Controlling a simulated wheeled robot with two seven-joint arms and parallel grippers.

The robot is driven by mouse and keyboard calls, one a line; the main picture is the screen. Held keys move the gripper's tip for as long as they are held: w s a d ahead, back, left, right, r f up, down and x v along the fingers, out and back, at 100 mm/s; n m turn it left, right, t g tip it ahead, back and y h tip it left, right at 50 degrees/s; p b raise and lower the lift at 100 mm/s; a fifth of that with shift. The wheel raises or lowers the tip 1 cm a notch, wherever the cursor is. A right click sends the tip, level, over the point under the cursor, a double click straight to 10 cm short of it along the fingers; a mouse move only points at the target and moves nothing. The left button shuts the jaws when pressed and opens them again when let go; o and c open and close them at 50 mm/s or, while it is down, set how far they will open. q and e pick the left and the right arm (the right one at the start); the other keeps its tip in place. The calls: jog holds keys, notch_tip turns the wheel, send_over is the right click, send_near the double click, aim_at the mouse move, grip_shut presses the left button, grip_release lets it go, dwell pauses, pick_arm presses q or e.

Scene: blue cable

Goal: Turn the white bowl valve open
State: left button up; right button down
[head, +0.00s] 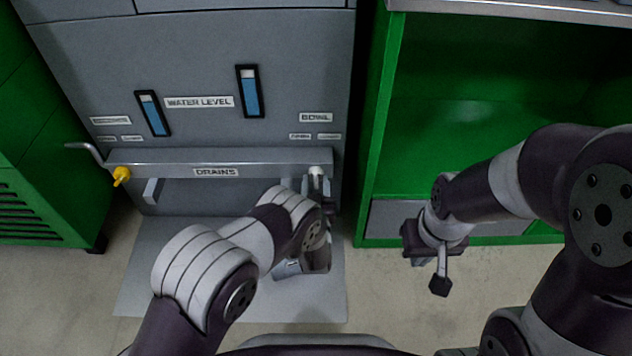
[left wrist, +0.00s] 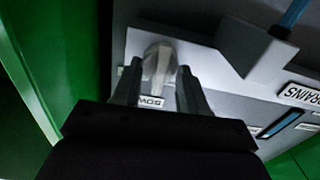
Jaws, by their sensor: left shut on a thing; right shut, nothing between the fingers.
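The white bowl valve (head: 316,171) sits under the right end of the drains ledge, below the BOWL label (head: 316,117). In the left wrist view the valve handle (left wrist: 158,62) stands between the fingers. My left gripper (head: 317,190) is shut on it; the fingers also show in the left wrist view (left wrist: 157,88). My wrist and fingers hide much of the valve in the head view, so its exact angle is hard to tell. My right gripper (head: 440,284) is shut and empty, pointing down in front of the green cabinet, well apart from the valve.
A yellow valve (head: 121,176) is at the left end of the drains ledge (head: 220,158), near a bent grey pipe (head: 85,149). Two water level gauges (head: 249,91) are above. A green cabinet (head: 376,140) stands right of the panel. A pale mat (head: 150,270) lies on the floor.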

pick_arm(q)
jog(key=n+p, duration=0.1)
jog(key=n, duration=0.3)
jog(key=shift+n, duration=0.3)
jog(key=shift+a+f+n, duration=0.1)
jog(key=shift+n, duration=1.7)
jog(key=o, duration=1.1)
jog(key=shift+c, duration=0.2)
